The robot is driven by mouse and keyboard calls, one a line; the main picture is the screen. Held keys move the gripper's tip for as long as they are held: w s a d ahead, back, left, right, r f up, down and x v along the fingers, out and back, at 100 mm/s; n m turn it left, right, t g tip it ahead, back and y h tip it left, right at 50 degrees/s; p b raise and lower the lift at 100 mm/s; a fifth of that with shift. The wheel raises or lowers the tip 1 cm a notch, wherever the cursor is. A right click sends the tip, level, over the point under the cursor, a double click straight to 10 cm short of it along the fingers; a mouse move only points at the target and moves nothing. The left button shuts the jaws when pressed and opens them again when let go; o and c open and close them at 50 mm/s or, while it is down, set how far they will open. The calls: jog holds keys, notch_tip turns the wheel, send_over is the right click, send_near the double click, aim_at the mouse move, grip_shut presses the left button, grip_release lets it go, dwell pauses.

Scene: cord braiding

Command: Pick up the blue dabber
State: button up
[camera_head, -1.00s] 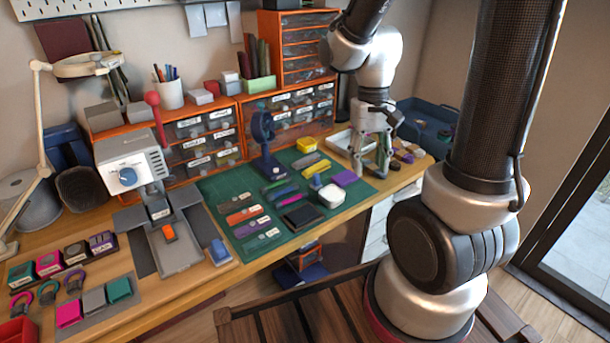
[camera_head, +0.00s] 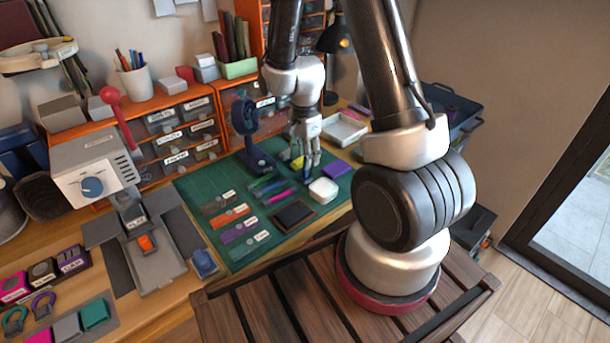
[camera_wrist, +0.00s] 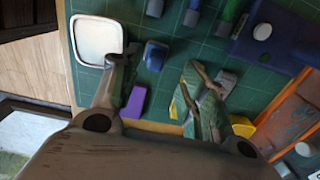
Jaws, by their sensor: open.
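The blue dabber, which I take to be the small rounded blue piece (camera_wrist: 155,55), lies on the green mat (camera_wrist: 175,65) in the wrist view, between the white square dish (camera_wrist: 97,40) and my right-hand finger. My gripper (camera_wrist: 163,78) is open and empty, its fingers spread on either side of the dabber's line and apart from it. In the head view my gripper (camera_head: 304,166) points down over the far right part of the mat, left of a purple block (camera_head: 336,169) and behind the white dish (camera_head: 323,190). There the dabber is hidden or too small to tell from the fingers.
In the wrist view the purple block (camera_wrist: 137,100) and a yellow piece (camera_wrist: 179,106) lie close to the fingers. A dark blue stand (camera_head: 252,135) rises left of my gripper. Pens (camera_head: 268,188) and a black pad (camera_head: 293,215) lie nearer. A white tray (camera_head: 345,130) stands behind right.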

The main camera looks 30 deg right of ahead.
aim_at(306, 174)
jog(key=f, duration=0.5)
jog(key=shift+s+f, duration=0.3)
jog(key=shift+f, duration=0.05)
jog(key=shift+c, duration=0.4)
grip_shut()
